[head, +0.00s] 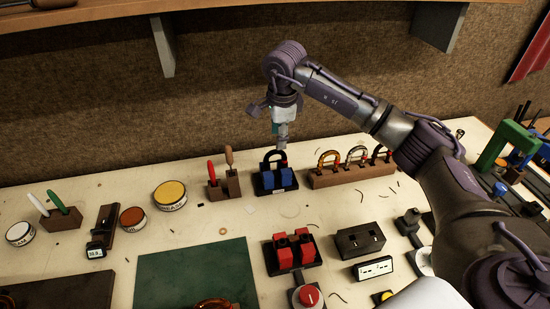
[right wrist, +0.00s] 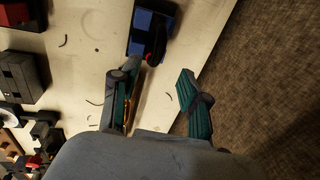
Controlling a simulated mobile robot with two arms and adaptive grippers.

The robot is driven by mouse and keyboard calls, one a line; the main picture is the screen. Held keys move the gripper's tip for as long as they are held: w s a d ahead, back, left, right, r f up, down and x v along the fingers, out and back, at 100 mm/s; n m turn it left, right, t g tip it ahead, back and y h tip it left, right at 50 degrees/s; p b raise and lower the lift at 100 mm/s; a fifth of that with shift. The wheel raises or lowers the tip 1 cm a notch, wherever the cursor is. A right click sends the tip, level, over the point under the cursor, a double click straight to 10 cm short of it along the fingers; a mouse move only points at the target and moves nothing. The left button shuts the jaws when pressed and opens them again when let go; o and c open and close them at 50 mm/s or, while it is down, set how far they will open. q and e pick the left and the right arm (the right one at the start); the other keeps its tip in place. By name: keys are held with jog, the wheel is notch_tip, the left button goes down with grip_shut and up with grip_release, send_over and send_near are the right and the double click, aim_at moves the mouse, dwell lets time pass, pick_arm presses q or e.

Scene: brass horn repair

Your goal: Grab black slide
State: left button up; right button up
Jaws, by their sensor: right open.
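A black U-shaped slide (head: 266,157) stands upright in a holder with blue blocks (head: 284,179) near the back of the bench. In the right wrist view the slide (right wrist: 158,42) shows beside the blue blocks (right wrist: 143,22), with a red part near it. My right gripper (head: 282,137) is just above the slide, pointing down, and partly covers it. In the right wrist view my right gripper (right wrist: 156,76) has its fingers apart with nothing between them. Whether a finger touches the slide is unclear. My left gripper is not in view.
A wooden rack (head: 325,181) with several U-shaped slides, one black at its right end, stands right of the holder. A tool block (head: 227,188) with red and brown handles stands left. A red-block holder (head: 291,253) is in front. The wall is close behind.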

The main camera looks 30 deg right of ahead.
aim_at(276, 151)
jog(key=shift+w+f, duration=0.1)
jog(key=shift+f, duration=0.45)
jog(key=f, duration=0.1)
jog(key=f+p, duration=0.1)
jog(key=f, duration=0.1)
jog(key=f+p, duration=0.1)
jog(key=shift+w+a+f, duration=0.15)
jog(key=shift+w+a, duration=0.05)
jog(key=shift+w, duration=0.05)
jog(key=shift+w+f, duration=0.1)
jog(key=shift+f, duration=0.15)
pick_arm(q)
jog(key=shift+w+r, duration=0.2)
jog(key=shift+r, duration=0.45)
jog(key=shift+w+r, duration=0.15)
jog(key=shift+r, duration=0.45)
pick_arm(e)
grip_shut()
jog(key=shift+r, duration=0.1)
